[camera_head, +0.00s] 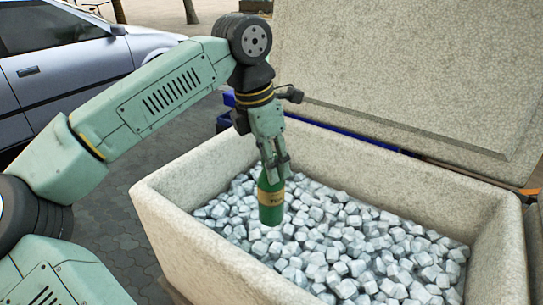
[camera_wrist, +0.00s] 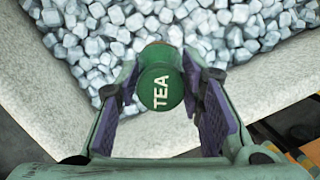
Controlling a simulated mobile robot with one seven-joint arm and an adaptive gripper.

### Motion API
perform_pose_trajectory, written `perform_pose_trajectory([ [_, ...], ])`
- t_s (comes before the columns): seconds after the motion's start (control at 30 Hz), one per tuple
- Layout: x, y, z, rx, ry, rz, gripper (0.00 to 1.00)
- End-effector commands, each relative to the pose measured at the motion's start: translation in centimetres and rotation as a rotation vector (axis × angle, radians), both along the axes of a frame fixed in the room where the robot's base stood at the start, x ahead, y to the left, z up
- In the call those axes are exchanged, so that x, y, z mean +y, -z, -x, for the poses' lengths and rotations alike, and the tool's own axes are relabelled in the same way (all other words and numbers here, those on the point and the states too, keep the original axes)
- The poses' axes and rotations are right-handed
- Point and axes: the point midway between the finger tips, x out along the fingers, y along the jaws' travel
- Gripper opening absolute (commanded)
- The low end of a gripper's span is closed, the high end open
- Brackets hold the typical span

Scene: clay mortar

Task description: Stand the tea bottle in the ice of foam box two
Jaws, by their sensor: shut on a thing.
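The tea bottle (camera_head: 271,203) is green with a yellowish label and is upright in my gripper (camera_head: 275,170). My gripper is shut on its upper part. In the wrist view the bottle's round green top (camera_wrist: 161,86) reads TEA and sits between the two fingers (camera_wrist: 160,95). The foam box (camera_head: 190,232) is pale and speckled, open, and filled with ice cubes (camera_head: 335,250). The bottle is over the ice in the left part of the box. Its base shows at the ice surface; I cannot tell whether it touches. No box number shows.
A large foam lid or panel (camera_head: 410,70) stands behind the box. Blue edging (camera_head: 345,131) shows behind the back wall. A silver car (camera_head: 70,55) is at the far left on the paving. The ice right of the bottle is clear.

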Motion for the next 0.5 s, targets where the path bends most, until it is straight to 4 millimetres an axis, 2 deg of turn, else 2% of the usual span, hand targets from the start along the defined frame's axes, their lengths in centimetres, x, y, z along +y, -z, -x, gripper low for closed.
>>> perform_pose_trajectory([
  [0.03,0.0,1.1,0.0,0.0,0.0,0.001,0.02],
  [0.5,0.0,6.7,0.0,0.0,-0.001,0.0,0.02],
])
